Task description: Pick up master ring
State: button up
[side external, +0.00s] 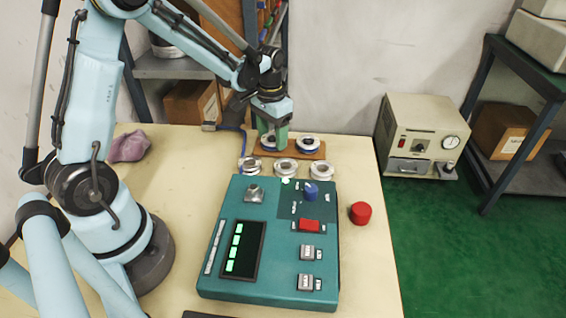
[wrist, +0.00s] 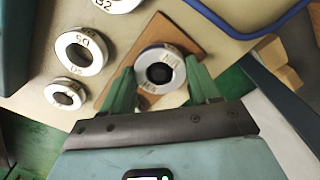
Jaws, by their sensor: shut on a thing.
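The ring between my fingers (wrist: 160,70) is a silver and white bearing ring with dark lettering I cannot read surely and a dark centre. My gripper (wrist: 163,80) has its green fingers on either side of it, shut on it. In the side external view my gripper (side external: 272,140) points down at the back of the table over the brown wooden board (side external: 290,153), and the fingers partly hide the held ring (side external: 266,144). The ring is at or just above the board; I cannot tell if it touches. Another blue-edged ring (side external: 309,143) lies on the board to the right.
Three loose rings (side external: 285,167) lie in a row in front of the board; some also show in the wrist view (wrist: 81,51). A teal control box (side external: 270,270) fills the table's middle. A red knob-like cylinder (side external: 361,212) stands to its right. A purple cloth (side external: 129,146) lies at back left.

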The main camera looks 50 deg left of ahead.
jog(key=shift+r, duration=0.5)
jog(key=r, duration=0.3)
jog(key=shift+s+d+r, duration=0.1)
jog(key=shift+d+r, duration=0.15)
jog(key=shift+d, duration=0.05)
jog(key=s+d+r, duration=0.3)
jog(key=d+r, duration=0.3)
jog(key=d, duration=0.4)
send_near(254, 187)
jog(key=shift+w+a+f, duration=0.15)
jog(key=shift+w+f, duration=0.35)
jog(key=shift+w, duration=0.1)
jog(key=shift+s+f, duration=0.15)
jog(key=shift+s, duration=0.4)
jog(key=shift+f, duration=2)
jog(key=shift+f, duration=0.25)
jog(key=shift+f, duration=0.35)
